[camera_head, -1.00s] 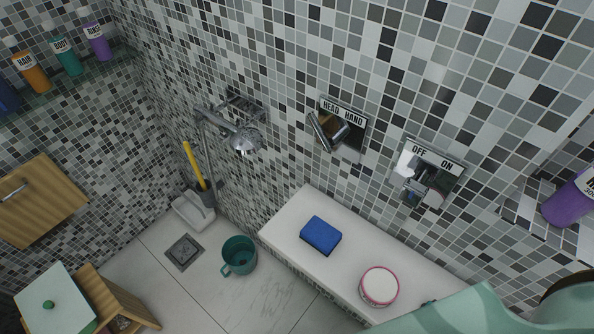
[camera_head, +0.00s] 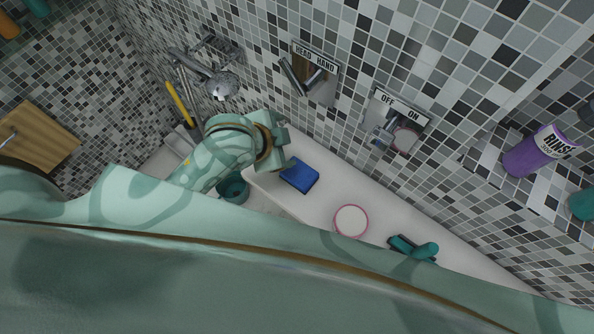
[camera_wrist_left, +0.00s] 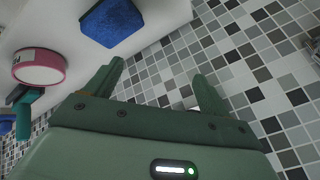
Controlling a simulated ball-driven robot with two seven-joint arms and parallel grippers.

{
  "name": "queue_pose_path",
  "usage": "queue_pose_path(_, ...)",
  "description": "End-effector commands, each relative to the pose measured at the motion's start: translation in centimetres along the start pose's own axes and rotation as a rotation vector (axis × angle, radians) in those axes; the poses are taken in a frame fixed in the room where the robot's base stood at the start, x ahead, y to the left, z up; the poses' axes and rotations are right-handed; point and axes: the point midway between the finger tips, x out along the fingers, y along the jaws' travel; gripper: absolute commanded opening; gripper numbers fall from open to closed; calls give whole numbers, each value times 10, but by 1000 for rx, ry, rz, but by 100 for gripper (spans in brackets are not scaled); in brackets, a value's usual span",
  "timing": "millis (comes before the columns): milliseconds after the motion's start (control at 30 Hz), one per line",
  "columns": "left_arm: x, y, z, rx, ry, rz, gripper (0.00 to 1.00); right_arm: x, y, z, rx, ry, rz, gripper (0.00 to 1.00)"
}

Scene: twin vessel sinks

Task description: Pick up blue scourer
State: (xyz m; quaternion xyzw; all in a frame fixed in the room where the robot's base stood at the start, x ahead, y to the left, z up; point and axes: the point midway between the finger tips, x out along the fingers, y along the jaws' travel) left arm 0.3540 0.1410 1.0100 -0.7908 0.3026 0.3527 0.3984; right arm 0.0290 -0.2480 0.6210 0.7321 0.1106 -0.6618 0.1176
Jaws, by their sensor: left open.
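The blue scourer (camera_head: 300,175) lies on the white ledge (camera_head: 318,205) near its left end. It also shows at the top of the left wrist view (camera_wrist_left: 112,22), beyond my left fingers and to their left. My left gripper (camera_head: 284,142) is just left of and above the scourer in the head view, apart from it. In the left wrist view its two fingers (camera_wrist_left: 158,82) stand wide apart with nothing between them. My right gripper is not in view.
A round pink-rimmed tub (camera_head: 351,221) and a teal-handled item (camera_head: 414,248) are on the ledge to the right. A teal mug (camera_head: 233,190) is on the floor, partly behind my arm. Wall levers (camera_head: 384,130) stick out above the ledge.

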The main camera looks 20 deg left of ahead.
Motion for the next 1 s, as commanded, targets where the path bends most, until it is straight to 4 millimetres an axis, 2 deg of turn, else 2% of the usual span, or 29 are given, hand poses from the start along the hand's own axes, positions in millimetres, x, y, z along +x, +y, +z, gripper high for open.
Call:
queue_pose_path(33,2,-2,-18,65,41,37,82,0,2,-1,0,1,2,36)
queue_pose_path(100,3,2,-40,161,94,108,82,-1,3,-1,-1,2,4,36)
queue_pose_path(200,1,8,-61,319,141,226,82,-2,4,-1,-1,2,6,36)
queue_pose_path(267,-2,9,-66,423,151,306,82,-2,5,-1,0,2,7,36)
queue_pose_path(400,-14,-1,-49,619,102,513,82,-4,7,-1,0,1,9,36)
queue_pose_path(533,-28,-15,-29,677,49,635,82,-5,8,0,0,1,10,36)
queue_pose_path(700,-37,-24,-16,688,19,711,82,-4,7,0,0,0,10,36)
queue_pose_path(833,-23,-12,-9,688,17,728,82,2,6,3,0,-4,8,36)
queue_pose_path(1000,11,16,0,686,18,729,82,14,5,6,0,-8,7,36)
